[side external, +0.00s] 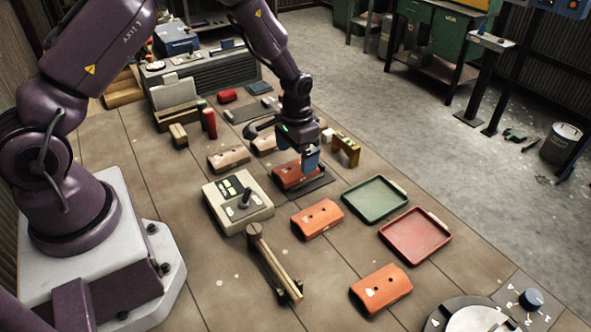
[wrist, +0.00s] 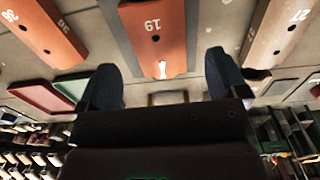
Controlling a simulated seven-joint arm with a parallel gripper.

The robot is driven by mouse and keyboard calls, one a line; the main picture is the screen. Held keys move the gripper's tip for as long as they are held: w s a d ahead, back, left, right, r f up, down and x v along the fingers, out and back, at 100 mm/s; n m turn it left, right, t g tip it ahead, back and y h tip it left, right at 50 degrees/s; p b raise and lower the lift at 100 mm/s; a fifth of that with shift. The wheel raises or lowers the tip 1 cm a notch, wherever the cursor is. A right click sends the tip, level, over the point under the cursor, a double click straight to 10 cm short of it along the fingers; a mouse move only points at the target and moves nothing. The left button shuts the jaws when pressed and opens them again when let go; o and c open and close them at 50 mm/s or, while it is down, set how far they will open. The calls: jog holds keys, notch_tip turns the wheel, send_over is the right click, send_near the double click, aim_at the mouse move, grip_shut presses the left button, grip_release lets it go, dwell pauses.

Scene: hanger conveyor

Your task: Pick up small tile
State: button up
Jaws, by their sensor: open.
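A red-orange tile (side external: 292,177) lies on a dark flat plate (side external: 318,189), directly at my gripper (side external: 310,162). In the wrist view a tile marked 19 (wrist: 154,38) lies ahead between the two blue fingertips of my gripper (wrist: 163,80). The fingers are spread apart with nothing between them, and the gap to the tile is unclear. A tile marked 36 (wrist: 42,30) is at left and one marked 27 (wrist: 280,32) at right.
Orange tiles (side external: 317,219) and (side external: 381,290) lie nearer the camera, a tan tile (side external: 229,159) behind. A green tray (side external: 375,199) and red tray (side external: 415,236) are at right.

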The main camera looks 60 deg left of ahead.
aim_at(296, 166)
notch_tip(296, 166, down, 4)
jog(key=shift+s+f, duration=0.1)
jog(key=shift+s, duration=0.05)
jog(key=c, duration=1)
jog(key=shift+c, duration=0.2)
